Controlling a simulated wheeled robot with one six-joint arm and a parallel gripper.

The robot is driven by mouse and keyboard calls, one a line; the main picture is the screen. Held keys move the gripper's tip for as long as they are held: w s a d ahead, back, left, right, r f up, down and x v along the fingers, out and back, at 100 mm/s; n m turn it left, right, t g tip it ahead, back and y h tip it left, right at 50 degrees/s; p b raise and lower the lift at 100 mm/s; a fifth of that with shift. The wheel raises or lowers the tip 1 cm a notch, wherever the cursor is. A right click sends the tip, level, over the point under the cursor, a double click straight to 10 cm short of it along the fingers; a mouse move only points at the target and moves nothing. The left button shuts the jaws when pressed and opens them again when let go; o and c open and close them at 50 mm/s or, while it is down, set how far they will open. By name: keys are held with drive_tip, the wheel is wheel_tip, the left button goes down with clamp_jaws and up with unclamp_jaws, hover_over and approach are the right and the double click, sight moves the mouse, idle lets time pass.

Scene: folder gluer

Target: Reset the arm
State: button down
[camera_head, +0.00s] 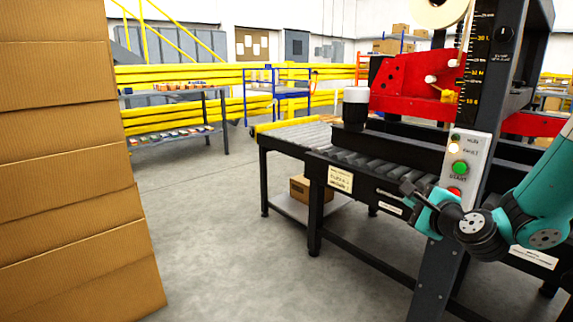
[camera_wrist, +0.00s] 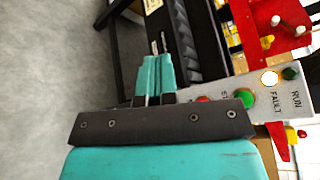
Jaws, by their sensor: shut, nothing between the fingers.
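My gripper (camera_head: 408,188) is at the right in the head view, in front of the machine's frame and beside the control panel (camera_head: 466,165). In the wrist view my gripper (camera_wrist: 159,48) has its two teal fingers together, with nothing between them. The arm comes in from the right edge and is bent at the wrist. On the panel, the lamp marked FAULT (camera_head: 454,149) glows yellowish. The green START button (camera_head: 460,168) and a red button (camera_head: 454,191) sit below it. The wrist view shows the panel (camera_wrist: 284,93) just right of the fingers, apart from them.
A roller conveyor (camera_head: 310,136) runs left from the machine, with a carton (camera_head: 310,189) on its lower shelf. Stacked cardboard (camera_head: 75,170) fills the left side. A table (camera_head: 175,115) and yellow rails (camera_head: 190,75) stand behind. The floor between is clear.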

drive_tip(key=s+a+r+n+g+y, duration=0.1)
drive_tip(key=s+a+n+g+y, duration=0.15)
drive_tip(key=a+n, duration=0.3)
drive_tip(key=s+a+r+n+g+y, duration=0.2)
drive_tip(key=s+a+n+y, duration=0.15)
drive_tip(key=a+n, duration=0.2)
drive_tip(key=s+a+n+g, duration=0.3)
drive_tip(key=s+a+n, duration=0.15)
drive_tip(key=s, duration=0.25)
drive_tip(key=s+a+n+g, duration=0.3)
drive_tip(key=s+n+g, duration=0.15)
drive_tip(key=s, duration=0.25)
drive_tip(key=s+d+r+n+g+h, duration=0.15)
drive_tip(key=s+n+g+h, duration=0.25)
drive_tip(key=s+n, duration=0.75)
wheel_tip(320, 180, up, 31)
drive_tip(key=s+m+p, duration=0.1)
drive_tip(key=m+p, duration=0.1)
drive_tip(key=p, duration=2.9)
drive_tip(key=shift+s+d+f+m, duration=0.2)
drive_tip(key=shift+s+m, duration=0.15)
drive_tip(key=shift+s, duration=0.05)
